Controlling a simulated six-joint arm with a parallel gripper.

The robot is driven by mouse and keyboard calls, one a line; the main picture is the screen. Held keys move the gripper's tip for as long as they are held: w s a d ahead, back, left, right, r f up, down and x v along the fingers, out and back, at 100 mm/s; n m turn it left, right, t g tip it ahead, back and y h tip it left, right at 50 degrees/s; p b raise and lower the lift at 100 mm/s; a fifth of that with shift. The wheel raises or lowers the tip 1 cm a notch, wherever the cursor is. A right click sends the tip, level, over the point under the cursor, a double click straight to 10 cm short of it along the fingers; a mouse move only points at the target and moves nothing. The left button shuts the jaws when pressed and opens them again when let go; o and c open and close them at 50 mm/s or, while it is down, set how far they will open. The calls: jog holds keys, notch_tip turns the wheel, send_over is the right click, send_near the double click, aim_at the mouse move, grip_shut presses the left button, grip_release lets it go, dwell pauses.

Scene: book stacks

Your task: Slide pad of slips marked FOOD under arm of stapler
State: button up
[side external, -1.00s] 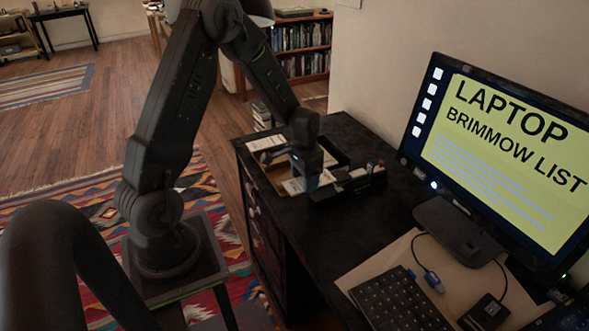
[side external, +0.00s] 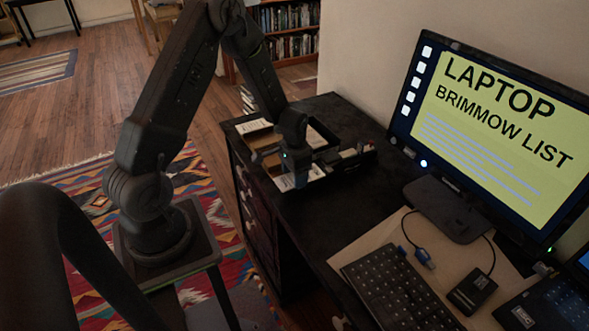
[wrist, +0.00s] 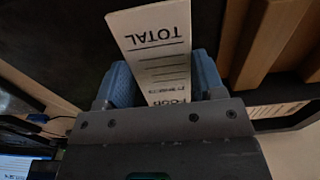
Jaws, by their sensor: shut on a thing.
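My gripper (wrist: 163,78) has blue fingers, and they are shut on a white pad of slips (wrist: 158,45) in the wrist view. The pad shows TOTAL upside down near its far end and ruled lines. A heading by the gripper, partly cut off by the gripper body, looks like FOOD but is hard to read. In the side external view my gripper (side external: 294,165) is low over the tray area at the far end of the black desk, with white paper (side external: 298,181) under it. I cannot make out the stapler in either view.
A divided tray (side external: 321,134) with papers and small items stands on the desk (side external: 345,215). The monitor (side external: 500,110), keyboard (side external: 395,285) and a corded device (side external: 472,292) are to the right. The desk's middle is clear. Wooden dividers (wrist: 272,40) show at right in the wrist view.

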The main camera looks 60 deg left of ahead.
aim_at(311, 172)
jog(key=shift+f, duration=0.3)
jog(key=shift+w, duration=0.2)
jog(key=shift+w+f, duration=0.15)
jog(key=shift+w, duration=2.4)
jog(key=o, duration=1)
jog(key=shift+c, duration=0.2)
